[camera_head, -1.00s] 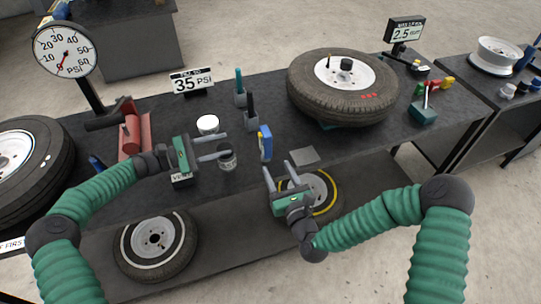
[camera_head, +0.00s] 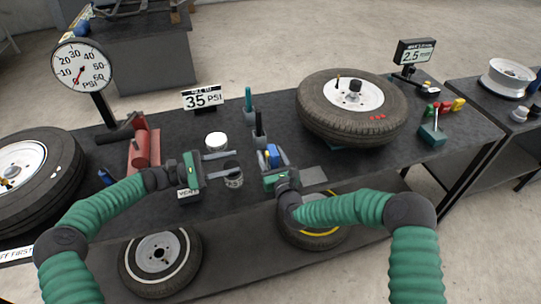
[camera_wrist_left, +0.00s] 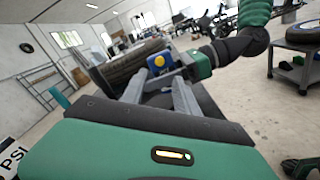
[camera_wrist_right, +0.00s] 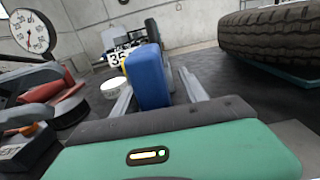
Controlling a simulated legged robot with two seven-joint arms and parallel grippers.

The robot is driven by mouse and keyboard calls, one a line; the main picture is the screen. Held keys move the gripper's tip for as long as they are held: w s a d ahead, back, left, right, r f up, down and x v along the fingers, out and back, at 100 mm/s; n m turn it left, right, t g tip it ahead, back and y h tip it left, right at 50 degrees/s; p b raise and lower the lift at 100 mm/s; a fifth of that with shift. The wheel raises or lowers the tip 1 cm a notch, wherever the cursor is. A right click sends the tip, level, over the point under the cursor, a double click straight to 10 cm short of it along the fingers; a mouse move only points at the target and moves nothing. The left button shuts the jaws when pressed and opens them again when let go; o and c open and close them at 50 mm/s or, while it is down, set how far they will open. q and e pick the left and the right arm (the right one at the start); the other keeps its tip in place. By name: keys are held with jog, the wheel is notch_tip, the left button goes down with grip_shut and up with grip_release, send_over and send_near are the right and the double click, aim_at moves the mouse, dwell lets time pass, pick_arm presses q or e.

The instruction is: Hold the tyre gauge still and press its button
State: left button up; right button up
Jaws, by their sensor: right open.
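The tyre gauge (camera_head: 273,153) is a small blue block standing upright on the dark bench. Its round yellow button (camera_wrist_left: 159,61) faces the left wrist camera. My right gripper (camera_head: 272,157) is open, with its fingers on either side of the gauge. In the right wrist view the blue body (camera_wrist_right: 147,77) stands between the fingers, with a clear gap on the right; contact on the left is unclear. My left gripper (camera_head: 230,162) is open and empty, pointing right toward the gauge, with space between them.
A dark can (camera_head: 233,177) stands by my left fingertips, with a white-topped pot (camera_head: 216,140) behind it. Upright tools (camera_head: 258,124) stand behind the gauge. A large tyre (camera_head: 352,122) lies to the right. A red clamp-like tool (camera_head: 143,150) sits left, and a grey pad (camera_head: 313,175) right.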

pick_arm(q)
jog(key=shift+a, duration=0.3)
pick_arm(e)
jog(key=shift+a, duration=0.3)
jog(key=c, duration=0.9)
grip_shut()
pick_arm(q)
jog(key=shift+d, duration=0.1)
pick_arm(e)
jog(key=shift+o, duration=1.5)
grip_release()
jog(key=shift+d, duration=0.1)
grip_shut()
pick_arm(q)
grip_shut()
